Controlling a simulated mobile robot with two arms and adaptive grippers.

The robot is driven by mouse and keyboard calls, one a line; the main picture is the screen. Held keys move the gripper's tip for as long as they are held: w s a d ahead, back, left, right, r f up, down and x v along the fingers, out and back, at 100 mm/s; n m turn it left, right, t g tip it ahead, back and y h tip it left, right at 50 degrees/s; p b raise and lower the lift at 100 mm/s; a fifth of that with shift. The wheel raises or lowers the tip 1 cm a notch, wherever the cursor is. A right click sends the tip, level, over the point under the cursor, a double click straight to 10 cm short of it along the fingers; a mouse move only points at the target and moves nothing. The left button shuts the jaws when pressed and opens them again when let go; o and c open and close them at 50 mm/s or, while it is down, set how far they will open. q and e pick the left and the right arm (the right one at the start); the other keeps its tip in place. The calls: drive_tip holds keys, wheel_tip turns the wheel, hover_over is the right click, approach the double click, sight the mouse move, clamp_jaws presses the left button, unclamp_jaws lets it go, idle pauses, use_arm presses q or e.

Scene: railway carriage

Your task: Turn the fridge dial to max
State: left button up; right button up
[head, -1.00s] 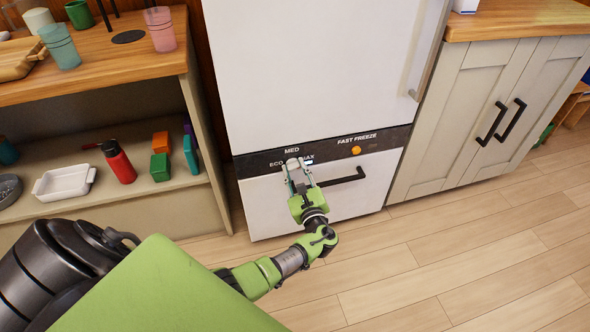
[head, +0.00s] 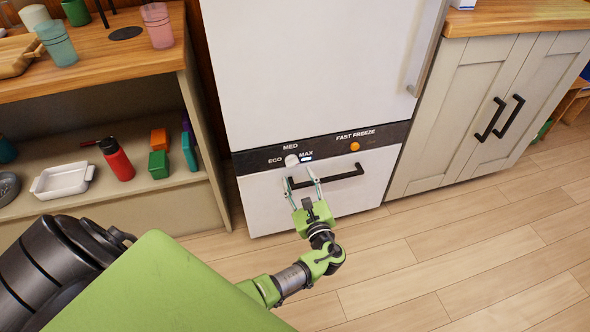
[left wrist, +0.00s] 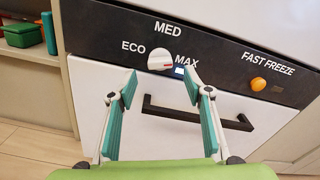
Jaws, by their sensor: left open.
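The fridge dial (head: 291,160) is a round white knob on the dark control strip, with ECO to its left, MED above and MAX to its right. In the left wrist view the dial (left wrist: 160,59) has a small reddish mark; its exact pointing is hard to tell. A small bluish-white light (head: 307,158) glows beside the dial under MAX. My left gripper (head: 299,177) is open and empty, just below and in front of the dial, apart from it. Its two teal-padded fingers (left wrist: 160,78) are spread below the dial in the wrist view. My right gripper is out of view.
A black drawer handle (head: 340,177) lies close behind and right of my left fingers. An orange FAST FREEZE button (head: 354,147) is farther right on the strip. An open shelf (head: 130,190) stands left, a cabinet (head: 480,115) right. The floor in front is clear.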

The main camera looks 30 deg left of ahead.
use_arm(q)
drive_tip(key=v, duration=0.6)
drive_tip(key=shift+s+d, duration=0.1)
drive_tip(key=shift+s, duration=0.05)
